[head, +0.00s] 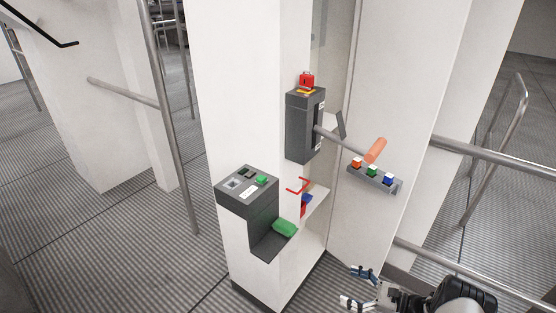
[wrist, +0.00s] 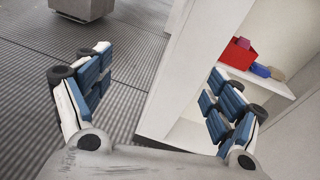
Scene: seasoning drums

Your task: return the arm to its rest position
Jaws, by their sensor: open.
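My gripper (head: 358,286) is at the lower right of the head view, low in front of the white cabinet and its shelf. Its blue-padded fingers are apart with nothing between them. In the wrist view my gripper (wrist: 155,105) also shows open and empty, with the floor and the edge of a white panel beyond it. My dark arm link shows at the bottom right of the head view; the rest of the arm is out of frame.
A dark box with a lever and orange handle (head: 375,150) is on the white column (head: 235,110). A button bar (head: 374,177) and a control box (head: 247,190) stick out nearby. A shelf (wrist: 272,82) holds red and blue items. Metal railings (head: 490,157) stand right.

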